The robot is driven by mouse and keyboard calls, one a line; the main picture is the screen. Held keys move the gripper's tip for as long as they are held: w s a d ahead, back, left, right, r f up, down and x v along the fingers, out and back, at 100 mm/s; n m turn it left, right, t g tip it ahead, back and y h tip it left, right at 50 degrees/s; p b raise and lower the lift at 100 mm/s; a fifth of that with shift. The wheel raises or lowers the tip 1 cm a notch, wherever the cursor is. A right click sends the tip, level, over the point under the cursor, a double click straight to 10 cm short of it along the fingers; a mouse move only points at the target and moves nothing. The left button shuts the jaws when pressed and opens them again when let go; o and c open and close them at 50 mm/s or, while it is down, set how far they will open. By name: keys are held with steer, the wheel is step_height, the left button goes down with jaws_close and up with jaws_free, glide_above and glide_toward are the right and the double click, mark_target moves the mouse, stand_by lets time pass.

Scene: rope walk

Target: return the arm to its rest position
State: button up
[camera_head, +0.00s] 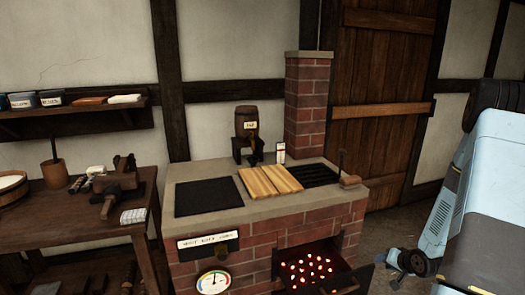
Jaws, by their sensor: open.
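My arm (440,225) shows at the right edge, light blue with dark joints, folded low and pointing down. My gripper (392,268) is at its lower end, small and dark, to the right of the brick stove's fire opening. Its two fingers look apart, with nothing seen between them. It is clear of the stove top. Part of the arm is cut off by the right edge of the picture.
A brick stove (245,262) with an open, glowing firebox (315,268) stands in the middle. A cluttered workbench (85,225) stands left. A wooden door (385,85) is behind.

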steer(key=s+a+r+n+g+h, duration=0.1)
steer(key=s+a+r+n+h, duration=0.15)
steer(key=r, duration=1.15)
steer(key=s+a+r+n+g+h, duration=0.15)
steer(key=a+r, duration=0.25)
steer(key=r, duration=1.1)
steer(key=s+a+r+y, duration=0.1)
steer(key=s+a+r, duration=0.6)
steer(key=s, duration=0.4)
steer(key=s+a+r+n+y, duration=0.1)
steer(key=s+a+r, duration=0.6)
steer(key=s, duration=0.4)
steer(key=shift+n+g, duration=0.3)
steer(key=shift+g, duration=0.05)
